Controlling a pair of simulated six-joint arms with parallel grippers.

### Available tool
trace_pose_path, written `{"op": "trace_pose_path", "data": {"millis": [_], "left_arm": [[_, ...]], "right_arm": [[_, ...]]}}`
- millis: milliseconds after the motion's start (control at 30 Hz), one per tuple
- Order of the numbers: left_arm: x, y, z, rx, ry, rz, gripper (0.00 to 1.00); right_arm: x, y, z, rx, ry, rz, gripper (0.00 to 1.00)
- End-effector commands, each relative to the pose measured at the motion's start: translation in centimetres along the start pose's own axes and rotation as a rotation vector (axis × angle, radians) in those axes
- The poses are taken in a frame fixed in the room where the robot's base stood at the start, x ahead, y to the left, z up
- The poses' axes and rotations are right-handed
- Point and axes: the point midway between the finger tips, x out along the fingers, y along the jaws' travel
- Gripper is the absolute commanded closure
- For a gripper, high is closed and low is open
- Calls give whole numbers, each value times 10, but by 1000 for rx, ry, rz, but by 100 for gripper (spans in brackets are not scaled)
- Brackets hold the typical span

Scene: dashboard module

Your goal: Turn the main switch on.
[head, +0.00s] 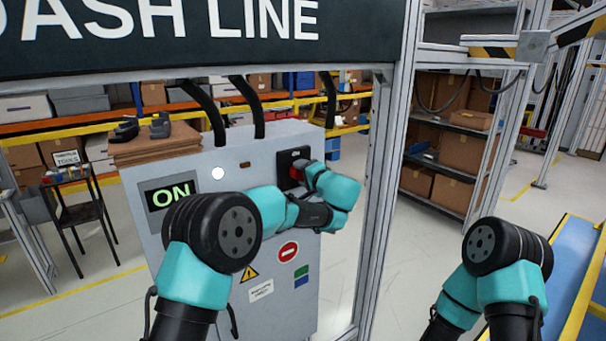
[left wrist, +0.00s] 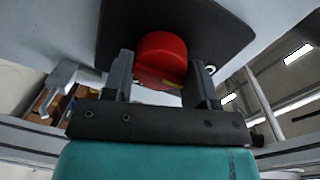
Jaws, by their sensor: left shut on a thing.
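The main switch is a red knob (left wrist: 160,58) on a black plate (left wrist: 205,25), between the two fingers of my left gripper (left wrist: 161,82) in the left wrist view. The gripper is shut on the knob. In the head view the red knob (head: 296,172) shows only partly behind my left wrist, on the black plate (head: 284,159) of a grey cabinet (head: 215,165). A green sign (head: 170,195) on the cabinet reads ON. A white round lamp (head: 218,173) is to its right. My right arm is at the lower right; its gripper is not in view.
Black cables run into the cabinet top, where brown sheets (head: 155,143) lie. A metal post (head: 385,190) stands right of the cabinet. A small dark table (head: 80,212) stands at left. Shelves with boxes are behind.

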Motion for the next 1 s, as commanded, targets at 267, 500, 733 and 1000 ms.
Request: {"op": "trace_pose_path", "data": {"millis": [267,500,733,1000], "left_arm": [[0,1,0,-17,1,2,71],[0,1,0,-17,1,2,44],[0,0,0,-16,1,1,22],[-1,0,0,-16,1,1,22]], "right_arm": [[0,0,0,0,0,0,57],[0,0,0,0,0,0,57],[0,0,0,0,0,0,57],[0,0,0,0,0,0,57]]}}
